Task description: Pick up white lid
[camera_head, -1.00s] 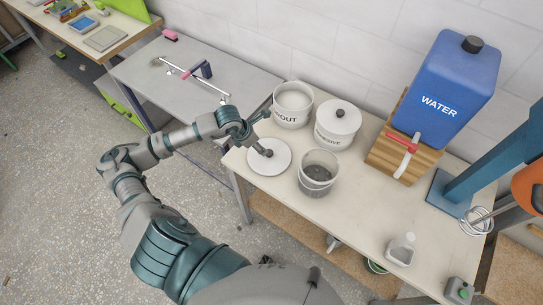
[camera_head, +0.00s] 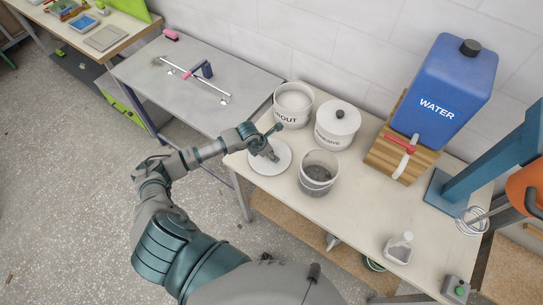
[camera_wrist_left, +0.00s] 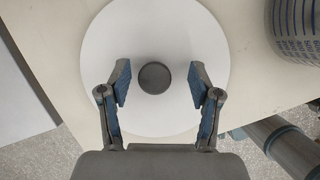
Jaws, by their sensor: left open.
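The white lid (camera_head: 283,161) is a round disc with a dark knob, lying on the left end of the light table. In the left wrist view the lid (camera_wrist_left: 155,30) fills the middle, with its dark round knob (camera_wrist_left: 154,77) between the fingers. My left gripper (camera_head: 271,150) is over the lid in the head view. In the wrist view my left gripper (camera_wrist_left: 158,84) is open, one finger on each side of the knob and apart from it. The gripper hides part of the lid in the head view. My right gripper is not in view.
An open GROUT bucket (camera_head: 292,116) stands behind the lid, with a lidded white bucket (camera_head: 334,139) to its right. A blue WATER tank (camera_head: 440,85) on a wooden stand is farther right.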

